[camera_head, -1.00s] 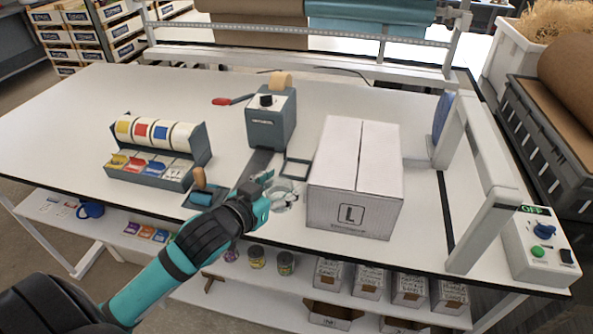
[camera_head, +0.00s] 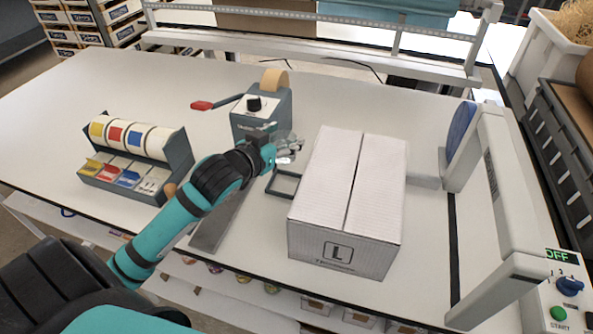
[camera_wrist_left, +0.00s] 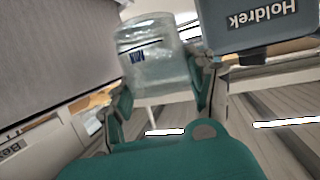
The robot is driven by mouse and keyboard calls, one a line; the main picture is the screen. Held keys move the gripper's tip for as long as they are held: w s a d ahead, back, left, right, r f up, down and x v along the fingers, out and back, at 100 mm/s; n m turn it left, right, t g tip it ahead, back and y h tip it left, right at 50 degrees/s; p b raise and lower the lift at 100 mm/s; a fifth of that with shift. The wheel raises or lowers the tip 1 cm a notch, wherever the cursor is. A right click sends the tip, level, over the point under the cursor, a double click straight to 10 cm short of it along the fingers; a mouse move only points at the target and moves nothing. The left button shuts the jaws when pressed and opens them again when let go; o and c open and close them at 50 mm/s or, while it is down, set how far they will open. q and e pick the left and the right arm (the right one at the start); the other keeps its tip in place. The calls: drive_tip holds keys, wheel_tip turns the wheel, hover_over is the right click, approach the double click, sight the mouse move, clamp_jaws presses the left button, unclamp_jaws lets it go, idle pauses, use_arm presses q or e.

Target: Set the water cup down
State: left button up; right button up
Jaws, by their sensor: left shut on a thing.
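My left gripper (camera_head: 277,153) is shut on the clear water cup (camera_head: 289,147). In the left wrist view the transparent cup (camera_wrist_left: 158,62) sits between the two teal fingers (camera_wrist_left: 160,105), with a small blue label on its side. In the head view the cup is between the grey dispenser and the white carton, partly hidden by the fingers. It appears held above the table, but the gap below it is hard to judge. My right gripper is not in view.
The grey dispenser (camera_head: 262,112) with a red-ended lever stands just behind the gripper. The white carton (camera_head: 345,205) marked L is close on the right. A dark square frame (camera_head: 283,184) lies in front. A label rack (camera_head: 140,158) stands left. The back left table (camera_head: 150,85) is clear.

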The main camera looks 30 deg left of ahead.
sight(283, 161)
use_arm(q)
drive_tip(key=shift+w+f, duration=0.25)
drive_tip(key=shift+f, duration=1)
drive_tip(key=f, duration=0.2)
drive_tip(key=s+f, duration=0.1)
drive_tip(key=shift+f, duration=0.4)
drive_tip(key=shift+w+f+p, duration=0.2)
drive_tip(key=shift+f+p, duration=0.1)
drive_tip(key=shift+f, duration=1.4)
drive_tip(key=shift+s, duration=0.1)
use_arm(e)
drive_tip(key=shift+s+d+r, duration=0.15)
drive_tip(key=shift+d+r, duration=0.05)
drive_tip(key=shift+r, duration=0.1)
use_arm(q)
drive_tip(key=o, duration=0.9)
drive_tip(key=shift+f, duration=0.15)
drive_tip(key=shift+c, duration=0.2)
drive_tip(key=o, duration=0.5)
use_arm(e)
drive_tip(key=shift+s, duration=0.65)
